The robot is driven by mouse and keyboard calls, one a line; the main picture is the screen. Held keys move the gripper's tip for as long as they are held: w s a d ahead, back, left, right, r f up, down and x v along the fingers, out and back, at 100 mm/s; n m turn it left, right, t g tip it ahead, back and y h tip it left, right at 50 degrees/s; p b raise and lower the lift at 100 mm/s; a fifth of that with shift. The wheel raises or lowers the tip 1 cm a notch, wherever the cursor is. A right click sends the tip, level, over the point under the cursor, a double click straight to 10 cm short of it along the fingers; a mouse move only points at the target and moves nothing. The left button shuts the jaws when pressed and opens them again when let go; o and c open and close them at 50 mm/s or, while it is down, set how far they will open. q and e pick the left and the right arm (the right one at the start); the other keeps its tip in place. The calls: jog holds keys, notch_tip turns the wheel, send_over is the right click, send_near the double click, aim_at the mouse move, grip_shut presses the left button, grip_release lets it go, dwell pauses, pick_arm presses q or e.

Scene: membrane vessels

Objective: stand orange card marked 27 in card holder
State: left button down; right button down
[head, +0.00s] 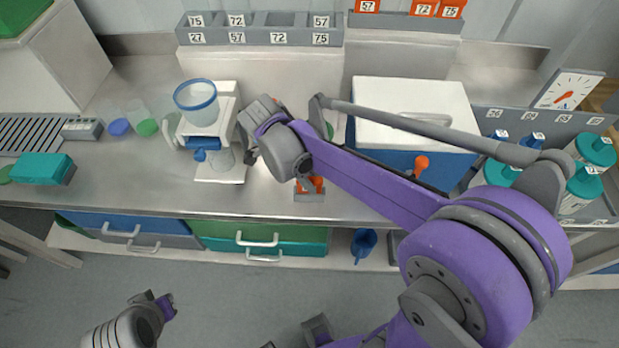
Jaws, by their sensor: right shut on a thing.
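My right gripper (303,182) reaches down over the bench from the right arm and is shut on an orange card (316,184), which shows only in part beside the fingers. Its number cannot be read. The small grey card holder (309,197) is directly below, at the bench's front part. The card's lower edge is at the holder; I cannot tell whether it is seated in it. My left arm's end (152,306) is low at the left, over the floor, away from the bench; its fingers are too unclear to tell.
A grey rack (260,37) with numbered labels stands at the back; orange cards (424,8) stand in another to its right. A white-lidded blue box (415,108) is behind my right forearm. A device with a blue-rimmed cup (196,96) stands left of the gripper. Teal-capped bottles (595,150) stand right.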

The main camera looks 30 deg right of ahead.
jog(key=shift+f, duration=0.25)
dwell(0.6)
jog(key=c, duration=0.7)
grip_release()
jog(key=shift+o, duration=0.2)
jog(key=v, duration=1.1)
jog(key=shift+f, duration=0.1)
jog(key=s+f+n+t+y, duration=0.3)
jog(key=s+f+n+t, duration=0.4)
jog(key=n, duration=1.7)
jog(key=s+f, duration=0.3)
jog(key=s, duration=0.1)
jog(key=shift+s+d+f+t+y, duration=0.2)
jog(key=shift+s+f+t+y, duration=0.1)
jog(key=shift+s+f+y, duration=0.1)
